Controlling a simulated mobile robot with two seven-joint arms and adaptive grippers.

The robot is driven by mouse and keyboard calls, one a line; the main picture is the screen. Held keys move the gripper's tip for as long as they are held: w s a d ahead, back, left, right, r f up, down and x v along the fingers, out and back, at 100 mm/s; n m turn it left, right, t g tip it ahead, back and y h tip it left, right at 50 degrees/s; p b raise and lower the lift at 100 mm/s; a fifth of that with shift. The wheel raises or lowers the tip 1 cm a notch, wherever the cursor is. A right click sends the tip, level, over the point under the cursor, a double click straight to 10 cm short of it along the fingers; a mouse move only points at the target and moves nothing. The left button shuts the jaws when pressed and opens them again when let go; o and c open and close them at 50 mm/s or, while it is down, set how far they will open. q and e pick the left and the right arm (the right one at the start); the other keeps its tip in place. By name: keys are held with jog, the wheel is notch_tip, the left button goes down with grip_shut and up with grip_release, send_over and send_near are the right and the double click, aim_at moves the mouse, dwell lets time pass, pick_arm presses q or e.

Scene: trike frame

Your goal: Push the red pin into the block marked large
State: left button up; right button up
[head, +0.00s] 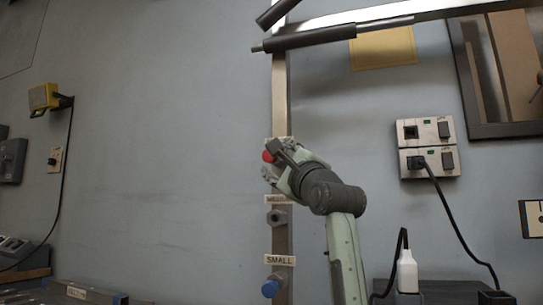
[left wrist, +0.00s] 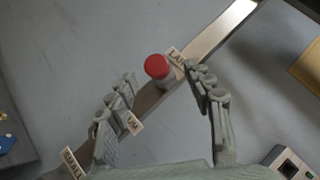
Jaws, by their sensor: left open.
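The red pin (head: 268,156) stands out from the upright metal bar (head: 280,95). In the left wrist view its round red head (left wrist: 157,67) is in front of a grey block beside a label reading "LA" (left wrist: 176,55), the rest cut off from view. My left gripper (head: 277,160) is open, with its fingertips (left wrist: 160,76) on either side of the red head and gaps showing. How deep the pin sits cannot be told. The medium label (head: 278,199) is partly hidden in the left wrist view. My right gripper is not in view.
Below on the bar are a grey part (head: 275,217), the "SMALL" label (head: 280,260) and a blue pin (head: 270,288). Dark tubes (head: 335,33) cross above. Power sockets (head: 428,147) with a cable are on the right wall.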

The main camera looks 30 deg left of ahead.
pick_arm(q)
jog(key=v, duration=0.6)
jog(key=shift+s+d+f, duration=0.1)
dwell(0.4)
